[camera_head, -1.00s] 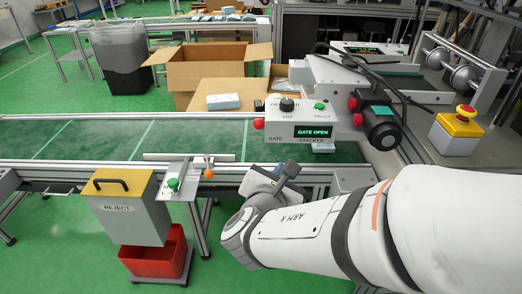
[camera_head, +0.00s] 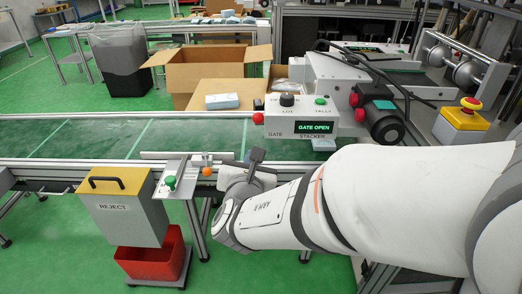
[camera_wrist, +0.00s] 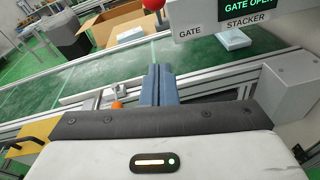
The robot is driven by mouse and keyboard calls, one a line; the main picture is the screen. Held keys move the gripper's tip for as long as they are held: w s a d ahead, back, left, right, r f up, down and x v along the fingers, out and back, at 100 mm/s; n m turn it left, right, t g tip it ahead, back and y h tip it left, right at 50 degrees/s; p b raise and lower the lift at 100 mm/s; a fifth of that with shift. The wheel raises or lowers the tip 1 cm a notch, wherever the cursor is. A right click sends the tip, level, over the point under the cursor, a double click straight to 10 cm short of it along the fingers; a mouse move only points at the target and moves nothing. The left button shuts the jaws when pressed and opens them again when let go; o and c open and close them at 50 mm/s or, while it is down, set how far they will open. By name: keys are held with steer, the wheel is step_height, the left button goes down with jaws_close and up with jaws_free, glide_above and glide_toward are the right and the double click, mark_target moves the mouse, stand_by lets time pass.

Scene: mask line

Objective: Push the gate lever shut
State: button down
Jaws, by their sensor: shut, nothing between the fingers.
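A red ball knob (camera_head: 258,118) sits at the left side of the white control box (camera_head: 302,128), above its GATE label; I take it as the gate lever's end. Its shaft is hard to make out. The box's display (camera_head: 313,127) reads GATE OPEN. In the wrist view the red knob (camera_wrist: 153,4) is at the top edge, straight beyond my fingers. My gripper (camera_wrist: 158,70) is shut and empty, its blue-grey fingers together. In the head view my gripper (camera_head: 257,155) is over the near belt rail, below the knob and apart from it.
An orange ball (camera_head: 207,172) and a green button (camera_head: 170,182) are on the near rail, left of my gripper. A yellow-topped REJECT bin (camera_head: 122,206) stands front left. The green belt (camera_head: 90,140) is clear at left. A blue-white pack (camera_wrist: 232,39) lies beneath the control box.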

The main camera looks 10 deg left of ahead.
mark_target(259, 120)
steer(key=w+r, duration=0.3)
steer(key=w, duration=0.3)
steer(key=shift+a, duration=0.25)
